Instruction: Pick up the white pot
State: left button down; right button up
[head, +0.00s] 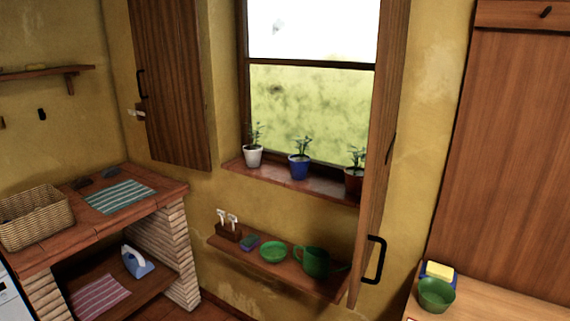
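The white pot (253,156) stands upright at the left end of the window sill (302,182), with a small green plant in it. A blue pot (299,167) with a plant stands to its right in the middle of the sill. A brown-red pot (354,179) with a plant stands at the right end, partly hidden by the open right shutter. Neither of my grippers shows in the head view, so nothing is seen near the white pot.
Open wooden shutters flank the window: left (172,84), right (378,150). Below the sill, a shelf (290,270) holds a green cup (316,262) and green dish (272,251). A brick counter (66,238) at left bears a wicker basket (35,218). A green bowl (436,294) stands at right.

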aim_at(253, 156)
jog(key=z, duration=0.3)
jog(key=i+j+z, duration=0.1)
jog(key=j+z, duration=0.25)
jog(key=i+j+z, duration=0.1)
jog(key=z, duration=0.25)
jog(key=i+j+z, duration=0.1)
jog(key=j, duration=0.6)
jog(key=i+j+z, duration=0.1)
jog(key=j, duration=0.65)
jog(key=i+j+z, duration=0.15)
jog(key=j, duration=0.55)
